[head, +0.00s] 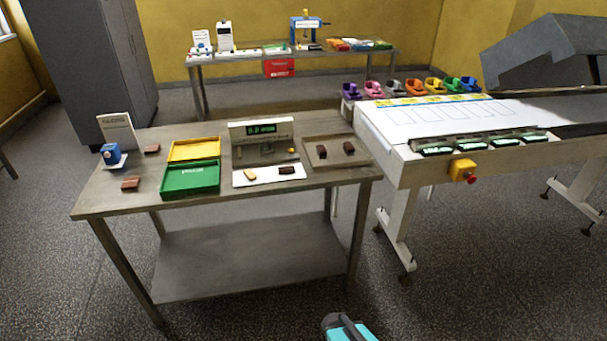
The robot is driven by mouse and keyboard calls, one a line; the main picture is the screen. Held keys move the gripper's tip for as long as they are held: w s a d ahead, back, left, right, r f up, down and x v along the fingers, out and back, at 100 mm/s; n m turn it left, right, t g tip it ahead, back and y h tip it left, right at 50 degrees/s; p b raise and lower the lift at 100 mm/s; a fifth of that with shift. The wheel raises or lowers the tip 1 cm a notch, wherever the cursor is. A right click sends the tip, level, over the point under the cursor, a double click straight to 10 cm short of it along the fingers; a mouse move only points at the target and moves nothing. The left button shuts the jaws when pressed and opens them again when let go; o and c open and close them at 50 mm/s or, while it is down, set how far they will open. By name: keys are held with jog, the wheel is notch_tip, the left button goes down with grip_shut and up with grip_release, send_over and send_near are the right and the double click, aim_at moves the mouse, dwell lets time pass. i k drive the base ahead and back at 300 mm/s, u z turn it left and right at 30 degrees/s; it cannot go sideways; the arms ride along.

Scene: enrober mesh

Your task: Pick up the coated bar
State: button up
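A dark brown coated bar (287,170) lies on a white plate (262,182) at the front of the near table, to the right of a pale tan bar (249,174). Two more dark bars (322,151) (349,148) lie apart in a shallow brown-grey tray (334,162) on the table's right. Two reddish-brown bars (131,184) (152,149) lie on the left part of the table. The picture does not mark one of the dark bars out. My gripper is not visible; only a teal and dark part of me shows at the bottom edge.
A green box (190,180) and yellow box (194,149) stand mid-table, beside a display unit (261,133). A blue device (111,154) and a sign stand left. A white conveyor (440,130) with a red button is right. The floor in front is clear.

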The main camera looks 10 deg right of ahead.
aim_at(290, 169)
jog(key=z, duration=0.2)
jog(key=k, duration=0.1)
jog(key=u, duration=0.35)
jog(key=i, duration=0.6)
jog(key=z, duration=0.25)
jog(key=k, duration=0.15)
jog(key=u, duration=2.8)
